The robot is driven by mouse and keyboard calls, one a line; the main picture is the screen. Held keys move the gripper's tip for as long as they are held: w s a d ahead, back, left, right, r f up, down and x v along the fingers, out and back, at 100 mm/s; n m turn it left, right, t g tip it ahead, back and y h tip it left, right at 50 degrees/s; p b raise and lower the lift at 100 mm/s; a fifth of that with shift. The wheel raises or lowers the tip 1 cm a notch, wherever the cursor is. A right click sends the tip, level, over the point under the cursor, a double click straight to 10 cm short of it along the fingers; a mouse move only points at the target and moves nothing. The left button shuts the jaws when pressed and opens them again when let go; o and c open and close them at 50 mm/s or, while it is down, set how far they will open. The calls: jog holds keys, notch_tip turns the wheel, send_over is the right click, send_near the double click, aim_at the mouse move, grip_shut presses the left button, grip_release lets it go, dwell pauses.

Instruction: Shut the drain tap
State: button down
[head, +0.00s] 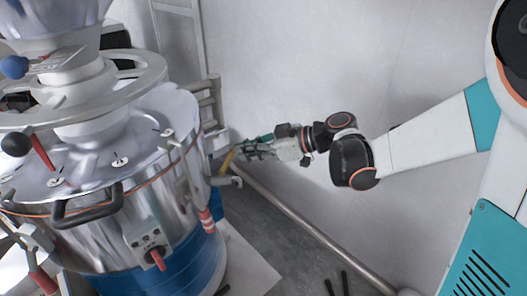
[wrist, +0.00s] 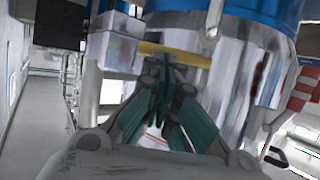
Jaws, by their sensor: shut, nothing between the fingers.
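The drain tap's yellow lever (head: 228,162) shows at the right side of the steel grinder vessel, beside a short grey outlet pipe (head: 226,181). In the wrist view the yellow lever (wrist: 178,54) runs across, just beyond the fingertips. My gripper (head: 244,151) is shut and empty, with its tips close to the lever. In the wrist view my gripper (wrist: 168,64) has its green fingers together at the lever. I cannot tell whether they touch it. The tips partly cover the lever's middle.
The large steel vessel (head: 115,232) with its blue base fills the left. A red-handled clamp (head: 206,220) hangs on its side. A pipe (head: 295,217) runs low along the pale wall (head: 290,60). Open floor lies between the vessel and that pipe.

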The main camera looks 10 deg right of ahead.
aim_at(233, 155)
jog(key=shift+x, duration=0.95)
jog(key=shift+w, duration=0.1)
jog(key=a+n+g, duration=0.1)
jog(key=w+a+n+g+y, duration=0.1)
jog(key=n+g, duration=0.1)
jog(key=shift+w+g, duration=0.3)
